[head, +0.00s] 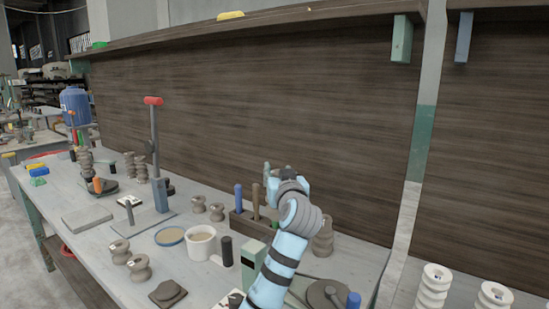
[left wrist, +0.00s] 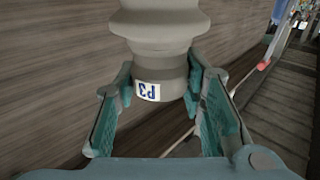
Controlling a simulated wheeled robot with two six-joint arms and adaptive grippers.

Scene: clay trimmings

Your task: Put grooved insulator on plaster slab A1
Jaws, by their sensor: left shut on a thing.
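My left gripper (head: 287,176) is raised above the right part of the bench in the head view. In the left wrist view the teal fingers (left wrist: 161,72) are shut on the lower end of a grey-beige grooved insulator (left wrist: 160,40), which carries a white label reading P3 upside down. Its far end runs out of that picture, and in the head view it is hidden or too small to make out. A flat grey slab (head: 87,219) lies on the left part of the bench. I cannot read a mark on it, so I cannot tell whether it is A1. My right gripper is not in view.
The bench holds a white pot (head: 200,243), a tool box (head: 247,224), a red-topped stand (head: 155,150), and several loose insulators, including one (head: 322,238) right of my arm. A dark wooden wall (head: 250,110) rises behind. White insulators (head: 433,287) stand at lower right.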

